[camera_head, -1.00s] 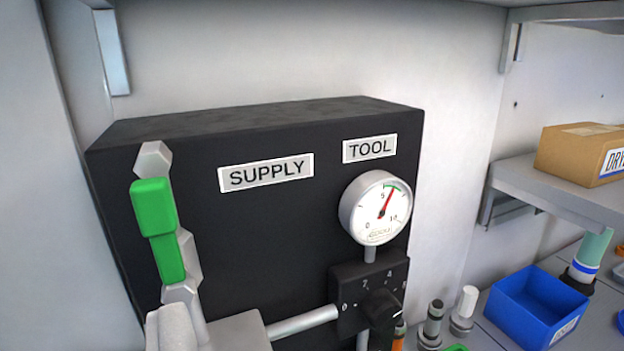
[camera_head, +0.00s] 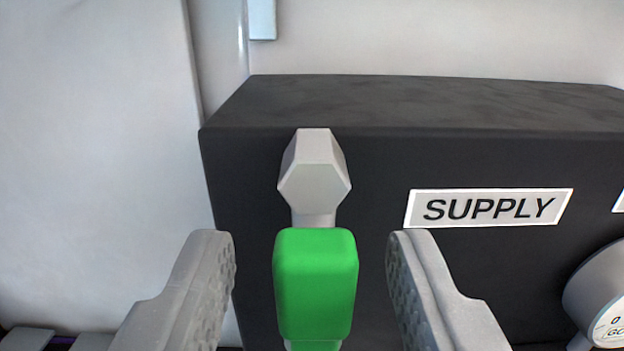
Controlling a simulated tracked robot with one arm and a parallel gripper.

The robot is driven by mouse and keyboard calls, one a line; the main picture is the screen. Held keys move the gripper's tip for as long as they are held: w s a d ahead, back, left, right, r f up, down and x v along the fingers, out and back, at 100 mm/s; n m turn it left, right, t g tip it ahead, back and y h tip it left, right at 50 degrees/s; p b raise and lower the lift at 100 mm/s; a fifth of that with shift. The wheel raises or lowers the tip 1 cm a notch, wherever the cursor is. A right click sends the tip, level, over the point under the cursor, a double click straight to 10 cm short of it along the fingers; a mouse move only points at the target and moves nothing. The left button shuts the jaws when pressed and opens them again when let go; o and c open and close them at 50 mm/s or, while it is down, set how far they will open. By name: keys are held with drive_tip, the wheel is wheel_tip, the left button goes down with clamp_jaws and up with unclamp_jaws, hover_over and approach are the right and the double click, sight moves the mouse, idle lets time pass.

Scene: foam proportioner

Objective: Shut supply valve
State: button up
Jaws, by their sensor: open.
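The supply valve's green handle (camera_head: 316,283) stands upright in the middle of the view, in front of the black box. A grey hexagonal fitting (camera_head: 314,182) shows just above it. My gripper (camera_head: 312,260) is open, with one grey finger to the left of the green handle and one to the right. There is a visible gap between each finger and the handle. The white SUPPLY label (camera_head: 488,208) is on the box to the right of the handle. The lower part of the valve is out of view.
The black box (camera_head: 420,105) fills the middle and right of the view behind the handle. A pressure gauge (camera_head: 601,300) is partly cut off at the right edge. A pale wall (camera_head: 95,150) lies to the left.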

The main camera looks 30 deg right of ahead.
drive_tip(key=shift+x, duration=1.05)
drive_tip(key=shift+r, duration=0.1)
